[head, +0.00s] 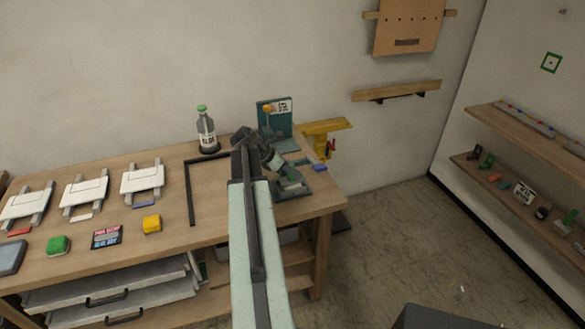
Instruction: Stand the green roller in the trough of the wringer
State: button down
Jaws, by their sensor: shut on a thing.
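My arm reaches over the bench, and my gripper (280,168) is near its right end, pointing down and to the right. It is shut on what looks like the green roller (290,177), a small green piece at its tip. The roller is over a dark grey tray-like base (294,189), which may be the wringer with its trough. I cannot tell whether the roller touches the base or is upright. My gripper and arm hide part of this spot.
A teal stand (281,133) with a label is behind the gripper. A grey bottle (206,131) with a green cap stands left of the arm. Shelves (520,140) are at right.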

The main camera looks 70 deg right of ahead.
jog(key=c, duration=1.6)
grip_release()
jog(key=shift+w+a+f, duration=0.1)
jog(key=shift+f, duration=0.15)
jog(key=o, duration=0.4)
jog(key=shift+f, duration=0.1)
jog(key=shift+r+p, duration=0.3)
jog(key=p+v, duration=0.9)
jog(key=v, duration=0.3)
jog(key=shift+r+p, duration=0.3)
jog(key=shift+r, duration=0.15)
